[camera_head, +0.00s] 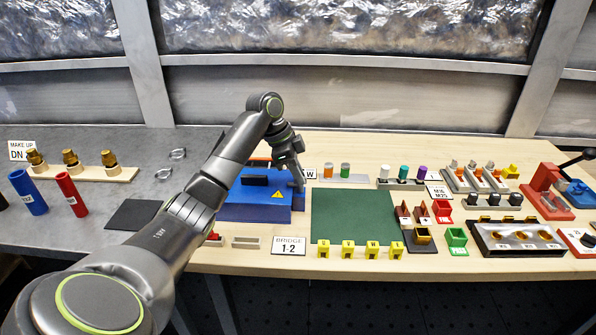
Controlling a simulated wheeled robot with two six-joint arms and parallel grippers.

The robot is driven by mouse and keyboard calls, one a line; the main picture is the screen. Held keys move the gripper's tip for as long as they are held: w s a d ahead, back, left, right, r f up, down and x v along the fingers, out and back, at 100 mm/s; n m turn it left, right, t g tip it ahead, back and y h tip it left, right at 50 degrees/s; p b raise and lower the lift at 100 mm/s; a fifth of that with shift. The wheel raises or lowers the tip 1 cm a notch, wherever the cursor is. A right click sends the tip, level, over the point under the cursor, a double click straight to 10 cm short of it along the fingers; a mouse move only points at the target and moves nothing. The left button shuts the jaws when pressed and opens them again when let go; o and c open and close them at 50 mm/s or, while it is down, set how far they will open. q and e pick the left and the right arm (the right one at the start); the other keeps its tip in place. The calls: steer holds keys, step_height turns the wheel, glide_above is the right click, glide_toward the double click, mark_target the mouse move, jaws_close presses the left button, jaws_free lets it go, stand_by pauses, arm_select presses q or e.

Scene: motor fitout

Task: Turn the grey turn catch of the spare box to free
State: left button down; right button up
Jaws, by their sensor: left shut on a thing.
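The spare box appears to be the blue box (240,211) left of the middle of the table, with a black handle and a yellow warning triangle on its top. My left gripper (299,185) reaches down from above onto the right end of the box. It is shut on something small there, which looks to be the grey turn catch. The fingers hide the catch, so I cannot tell which way it is turned. The lid looks closed. My right gripper is not in view.
A green mat (353,215) lies just right of the box, with several yellow clips (346,250) along its front. A label reading BRIDGE 1-2 (290,246) stands before the box. Coloured cylinders on a strip (345,176) stand behind the mat. The mat is clear.

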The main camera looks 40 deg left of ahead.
arm_select(q)
steer(key=n+p, duration=0.2)
steer(key=p, duration=0.1)
steer(key=n+t+y+p, duration=0.1)
steer(key=n+p, duration=0.1)
steer(key=p, duration=0.2)
steer(key=r+n+p, duration=0.1)
steer(key=n+p, duration=0.1)
steer(key=p, duration=0.2)
steer(key=shift+s+d+y, duration=0.15)
steer(key=shift+d+y, duration=0.05)
steer(key=shift+y, duration=0.2)
steer(key=n+y+p, duration=0.1)
steer(key=n+p, duration=0.3)
steer(key=p, duration=0.1)
steer(key=n+y+p, duration=0.2)
steer(key=n+p, duration=0.2)
steer(key=p, duration=0.2)
steer(key=shift+d+f+t+p, duration=0.15)
steer(key=shift+d+t+p, duration=0.05)
steer(key=shift+t+p, duration=0.1)
steer(key=shift+f+n+y+p, duration=0.2)
steer(key=shift+n+y+p, duration=0.5)
steer(key=shift+n+p, duration=0.9)
steer(key=shift+n, duration=0.4)
steer(key=c, duration=1.5)
jaws_free()
steer(key=shift+f, duration=0.1)
